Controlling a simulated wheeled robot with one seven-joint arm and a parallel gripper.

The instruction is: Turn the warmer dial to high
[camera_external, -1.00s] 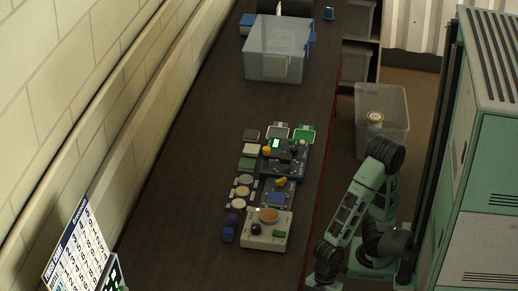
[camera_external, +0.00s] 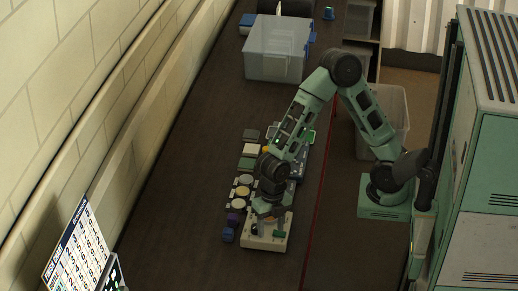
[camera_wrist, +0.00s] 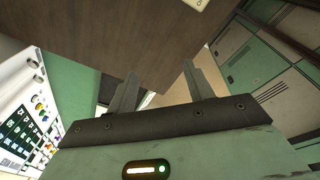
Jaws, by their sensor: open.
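The warmer is taken to be the cream box (camera_external: 262,243) near the front of the long dark counter. A dark round knob (camera_external: 255,229) shows on its left side, partly covered by my arm; its setting cannot be read. My gripper (camera_external: 268,214) is over the back part of this box in the outside view and hides the round orange-brown plate there. Whether it touches the box cannot be told. In the wrist view my gripper (camera_wrist: 160,68) has its two fingers apart with nothing between them. The dial is not seen there.
Pale discs (camera_external: 243,192), dark blue blocks (camera_external: 229,233) and small coloured cards (camera_external: 247,163) lie left of my arm. A clear bin (camera_external: 276,50) stands farther back. A calendar (camera_external: 77,250) stands at the front left. The counter front-left of the warmer is bare.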

